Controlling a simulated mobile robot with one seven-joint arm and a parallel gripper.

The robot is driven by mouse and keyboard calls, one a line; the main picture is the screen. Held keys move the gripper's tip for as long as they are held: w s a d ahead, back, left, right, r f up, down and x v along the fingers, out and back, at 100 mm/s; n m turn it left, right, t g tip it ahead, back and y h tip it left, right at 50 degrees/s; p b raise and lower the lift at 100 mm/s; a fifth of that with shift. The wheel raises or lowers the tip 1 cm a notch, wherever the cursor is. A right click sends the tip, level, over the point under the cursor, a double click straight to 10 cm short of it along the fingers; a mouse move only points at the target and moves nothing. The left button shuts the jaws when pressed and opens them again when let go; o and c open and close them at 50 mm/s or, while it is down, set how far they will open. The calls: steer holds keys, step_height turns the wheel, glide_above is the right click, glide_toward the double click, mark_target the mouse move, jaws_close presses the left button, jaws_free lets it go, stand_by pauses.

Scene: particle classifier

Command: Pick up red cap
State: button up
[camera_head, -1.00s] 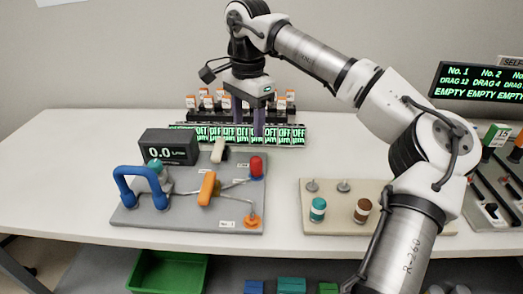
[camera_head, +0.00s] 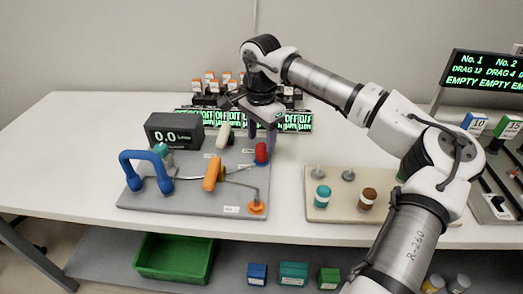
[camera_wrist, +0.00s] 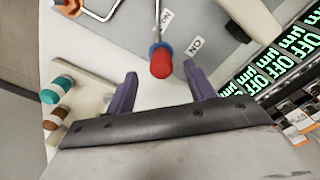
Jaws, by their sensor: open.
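The red cap (camera_head: 261,152) sits at the back right corner of the grey board (camera_head: 195,203), on the end of a metal pipe. In the wrist view the red cap (camera_wrist: 161,64) shows ahead of my gripper (camera_wrist: 163,82), roughly between its two purple fingers, with a blue ring just behind it. My gripper (camera_head: 262,140) is open and empty. In the head view its fingers hang close behind and around the cap; I cannot tell whether they touch it.
The board also carries an orange handle (camera_head: 212,173), a white handle (camera_head: 224,134), a blue arch handle (camera_head: 146,168) and a 0.0 display (camera_head: 174,131). A beige board (camera_head: 330,207) with teal and brown caps lies right. Green OFF displays (camera_head: 190,118) stand behind.

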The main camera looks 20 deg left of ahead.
mark_target(261, 145)
step_height(261, 145, down, 4)
steer(key=shift+w+r, duration=0.1)
steer(key=shift+r, duration=0.15)
steer(key=c, duration=0.9)
steer(key=shift+c, duration=0.2)
steer(key=shift+r, duration=0.1)
step_height(261, 145, up, 10)
